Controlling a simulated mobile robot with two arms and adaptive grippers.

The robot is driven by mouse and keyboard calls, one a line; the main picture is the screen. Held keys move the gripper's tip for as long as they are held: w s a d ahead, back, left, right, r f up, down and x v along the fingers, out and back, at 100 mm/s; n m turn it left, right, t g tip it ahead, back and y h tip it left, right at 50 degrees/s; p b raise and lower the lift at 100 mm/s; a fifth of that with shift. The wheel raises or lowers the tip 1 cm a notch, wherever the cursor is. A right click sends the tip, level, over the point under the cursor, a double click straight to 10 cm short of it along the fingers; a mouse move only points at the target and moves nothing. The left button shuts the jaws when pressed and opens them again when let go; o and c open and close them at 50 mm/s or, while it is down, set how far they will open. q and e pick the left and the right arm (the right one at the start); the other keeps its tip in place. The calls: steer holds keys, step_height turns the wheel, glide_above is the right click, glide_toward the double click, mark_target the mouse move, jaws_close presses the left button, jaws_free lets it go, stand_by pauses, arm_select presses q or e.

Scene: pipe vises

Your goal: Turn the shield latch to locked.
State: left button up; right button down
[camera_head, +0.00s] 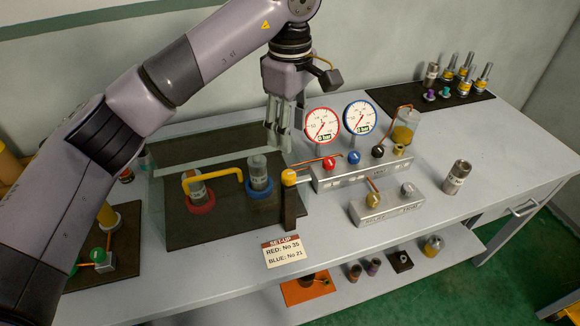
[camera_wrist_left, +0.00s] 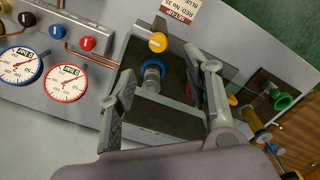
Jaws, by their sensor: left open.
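The shield latch looks like a yellow knob (camera_head: 289,177) on a short dark post (camera_head: 290,208) beside the dark vise base. The knob also shows in the wrist view (camera_wrist_left: 158,42). I cannot tell from its marking whether it is locked. The clear shield, with a yellow handle (camera_head: 212,174), stands over the red-ringed and blue-ringed vises. My left gripper (camera_head: 279,140) is open and empty, pointing down above and behind the knob. In the wrist view its fingers (camera_wrist_left: 168,74) are spread apart. My right gripper is out of view.
A metal block with red, blue and black knobs (camera_head: 354,158) and two gauges (camera_head: 322,125) stands right of the latch. A smaller block (camera_head: 386,207) is in front of it. A set-up card (camera_head: 283,251) lies nearby. Bare table surrounds the loose grey cylinder (camera_head: 457,177).

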mark_target(290, 174)
arm_select(q)
steer(key=f, duration=0.4)
steer(key=shift+w, duration=0.4)
step_height(290, 174, down, 5)
steer(key=shift+s+r+p, duration=0.1)
steer(key=shift+s+p, duration=0.05)
steer(key=shift+p, duration=0.85)
step_height(290, 174, down, 3)
steer(key=shift+f+p, duration=0.15)
steer(key=shift+p, duration=0.2)
steer(key=shift+f, duration=0.1)
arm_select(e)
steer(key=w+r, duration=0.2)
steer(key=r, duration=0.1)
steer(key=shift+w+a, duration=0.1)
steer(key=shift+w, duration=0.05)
arm_select(q)
steer(key=shift+c, duration=0.6)
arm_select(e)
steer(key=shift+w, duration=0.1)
arm_select(q)
steer(key=c, duration=0.4)
jaws_close()
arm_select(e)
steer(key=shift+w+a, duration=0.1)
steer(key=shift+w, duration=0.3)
